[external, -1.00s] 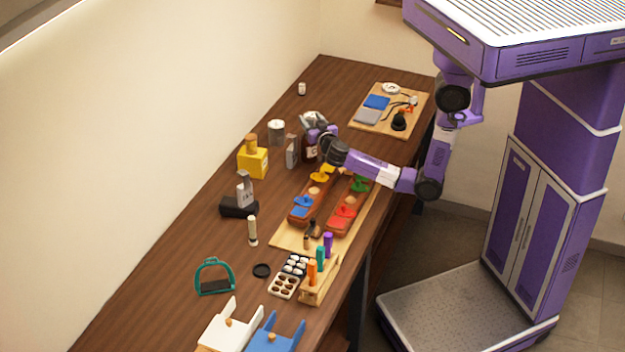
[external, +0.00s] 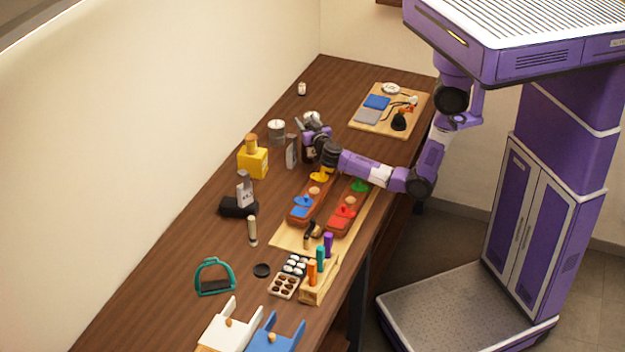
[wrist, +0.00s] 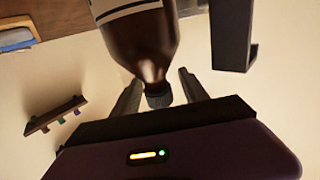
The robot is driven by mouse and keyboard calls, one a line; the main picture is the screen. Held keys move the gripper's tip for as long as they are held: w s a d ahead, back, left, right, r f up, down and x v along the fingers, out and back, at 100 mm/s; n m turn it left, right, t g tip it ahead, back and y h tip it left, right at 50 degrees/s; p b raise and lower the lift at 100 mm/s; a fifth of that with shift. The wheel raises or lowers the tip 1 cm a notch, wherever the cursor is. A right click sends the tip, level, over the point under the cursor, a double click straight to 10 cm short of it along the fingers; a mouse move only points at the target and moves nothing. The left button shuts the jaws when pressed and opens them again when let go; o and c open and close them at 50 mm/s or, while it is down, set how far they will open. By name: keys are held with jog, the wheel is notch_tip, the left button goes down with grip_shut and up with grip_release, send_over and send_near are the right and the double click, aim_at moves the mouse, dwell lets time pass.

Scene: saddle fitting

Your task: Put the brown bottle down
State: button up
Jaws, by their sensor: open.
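The brown bottle (wrist: 145,45) has a pale label and a dark cap, and appears inverted in the wrist view. Its cap end lies between the two spread fingers of my gripper (wrist: 160,92), with bare space visible beside the cap. There the bottle (external: 309,153) is mostly hidden behind my gripper and wrist. Its base is out of the wrist view, so I cannot see its contact with the table.
A grey upright block (external: 292,151), a grey canister (external: 276,131) and a yellow bottle (external: 253,160) stand left of my gripper. A tray (external: 366,127) lies at the back right.

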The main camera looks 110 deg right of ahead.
grip_shut()
jog(key=shift+r, duration=0.1)
dwell(1.2)
